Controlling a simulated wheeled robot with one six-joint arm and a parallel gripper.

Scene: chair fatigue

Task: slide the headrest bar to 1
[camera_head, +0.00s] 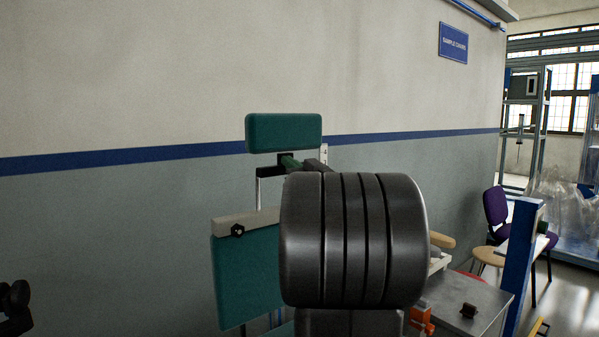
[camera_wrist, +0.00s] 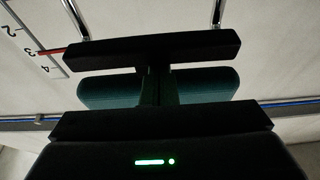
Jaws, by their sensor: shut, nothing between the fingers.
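The teal headrest pad (camera_head: 284,133) stands above the teal chair back (camera_head: 248,275). Chrome posts (camera_wrist: 218,14) carry it, with a black crossbar (camera_wrist: 200,46) across them. In the wrist view the pad (camera_wrist: 212,84) shows behind the crossbar and my gripper. A scale (camera_wrist: 30,40) with marks 2, 3 and 4 is at the left of that view; a red pointer (camera_wrist: 52,51) lies close to 3. My gripper (camera_wrist: 156,84) is shut and empty, its fingertips at the crossbar; I cannot tell whether they touch. In the head view my arm hides part of the gripper (camera_head: 290,162).
A plain wall (camera_head: 130,80) with a blue stripe stands behind the chair. A grey table (camera_head: 465,300) and a blue post (camera_head: 521,265) are at the right, with a purple chair (camera_head: 497,210) farther back. The space left of the headrest looks clear.

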